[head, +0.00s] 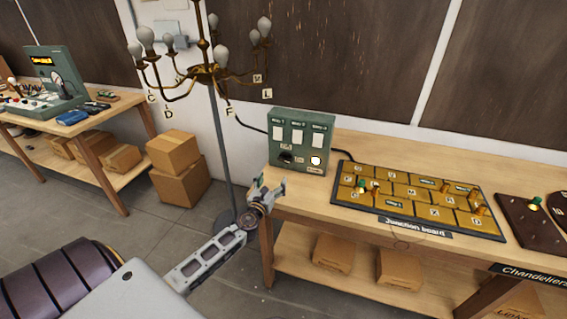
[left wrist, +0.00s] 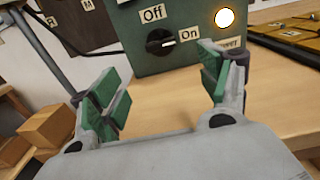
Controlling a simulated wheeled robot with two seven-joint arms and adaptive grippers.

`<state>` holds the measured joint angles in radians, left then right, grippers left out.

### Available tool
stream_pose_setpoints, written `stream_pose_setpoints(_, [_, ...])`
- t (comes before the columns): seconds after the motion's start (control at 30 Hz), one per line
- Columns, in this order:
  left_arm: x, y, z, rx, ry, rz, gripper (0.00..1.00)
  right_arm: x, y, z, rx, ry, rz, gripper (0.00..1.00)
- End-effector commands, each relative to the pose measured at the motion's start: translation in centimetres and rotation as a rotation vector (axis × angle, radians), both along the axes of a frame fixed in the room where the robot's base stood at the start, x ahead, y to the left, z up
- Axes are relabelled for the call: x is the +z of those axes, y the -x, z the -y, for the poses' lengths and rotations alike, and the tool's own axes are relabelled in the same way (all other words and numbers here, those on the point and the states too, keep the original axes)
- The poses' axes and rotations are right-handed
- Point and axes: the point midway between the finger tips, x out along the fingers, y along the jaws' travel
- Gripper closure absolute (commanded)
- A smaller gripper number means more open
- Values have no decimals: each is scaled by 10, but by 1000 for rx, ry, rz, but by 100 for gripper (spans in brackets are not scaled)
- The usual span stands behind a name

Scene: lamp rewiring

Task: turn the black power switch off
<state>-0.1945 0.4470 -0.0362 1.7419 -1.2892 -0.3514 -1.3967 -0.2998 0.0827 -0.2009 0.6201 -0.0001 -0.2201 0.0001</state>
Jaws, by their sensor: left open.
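The black power switch (left wrist: 160,43) is a round knob on the front of a green control box (head: 301,124). In the left wrist view it sits between an "Off" label (left wrist: 152,13) at upper left and an "On" label (left wrist: 188,35) at right. Its pale mark points towards "On". A round lamp (left wrist: 224,18) beside it glows white. In the head view the switch (head: 286,157) is small and dark. My left gripper (head: 269,190) is open and empty in front of the box, at the table edge. Its green-padded fingers (left wrist: 160,82) frame the switch from below, apart from it. My right gripper is not in view.
A junction board (head: 417,232) with gold tiles and pegs lies right of the box on the wooden table (head: 308,205). A brass chandelier (head: 206,72) hangs on a stand at left. Cardboard boxes (head: 173,153) stand on the floor behind it.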

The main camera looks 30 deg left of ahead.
Motion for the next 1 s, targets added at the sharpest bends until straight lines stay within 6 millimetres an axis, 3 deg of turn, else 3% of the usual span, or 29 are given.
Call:
stream_pose_setpoints(0.57, [0,-5,-1,-6,-16,-3,23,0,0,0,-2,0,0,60])
stream_pose_setpoints(1.0, [0,-32,-7,-5,-15,-3,23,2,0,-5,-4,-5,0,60])
